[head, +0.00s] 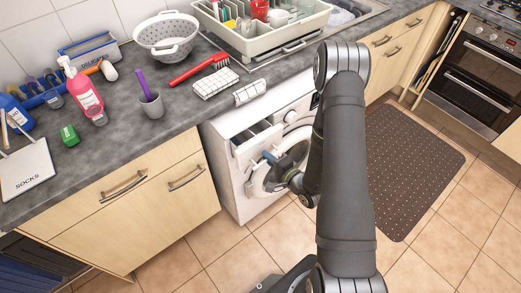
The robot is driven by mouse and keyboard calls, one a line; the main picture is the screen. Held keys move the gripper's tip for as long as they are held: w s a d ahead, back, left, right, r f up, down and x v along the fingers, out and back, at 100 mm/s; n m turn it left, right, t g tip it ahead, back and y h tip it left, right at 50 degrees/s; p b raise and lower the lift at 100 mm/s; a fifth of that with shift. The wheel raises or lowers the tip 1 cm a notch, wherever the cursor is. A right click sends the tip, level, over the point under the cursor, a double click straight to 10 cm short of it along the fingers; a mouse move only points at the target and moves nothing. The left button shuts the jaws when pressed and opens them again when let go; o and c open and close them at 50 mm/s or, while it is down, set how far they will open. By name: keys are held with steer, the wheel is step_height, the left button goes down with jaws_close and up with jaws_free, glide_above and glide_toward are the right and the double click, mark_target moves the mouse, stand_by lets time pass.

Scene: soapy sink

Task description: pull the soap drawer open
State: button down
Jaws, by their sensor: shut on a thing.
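The soap drawer (243,153) is a white tray at the upper left of the white washing machine's front (231,180). It stands out from the machine, and its open top shows grey inner compartments. My gripper (270,157) is at the drawer's front right end, in front of the machine, and is shut on the drawer. The fingers are small in the picture, and the exact grip on the drawer's front is hard to make out. My dark arm comes in from the right and hides part of the machine's right side.
The grey worktop (190,112) overhangs above, with a checked cloth (214,83) and a red brush (198,70). Tiled floor (215,262) in front is clear; a dark mat (410,165) lies right.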

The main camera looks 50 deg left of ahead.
steer(key=d, duration=0.5)
steer(key=shift+d, duration=0.15)
steer(key=c, duration=1.6)
jaws_free()
steer(key=shift+c, duration=0.2)
steer(key=d+r, duration=0.3)
steer(key=d, duration=1.4)
steer(key=shift+r, duration=0.2)
steer(key=a+f, duration=0.2)
steer(key=a, duration=0.9)
steer(key=shift+a+f, duration=0.15)
steer(key=shift+a, duration=0.05)
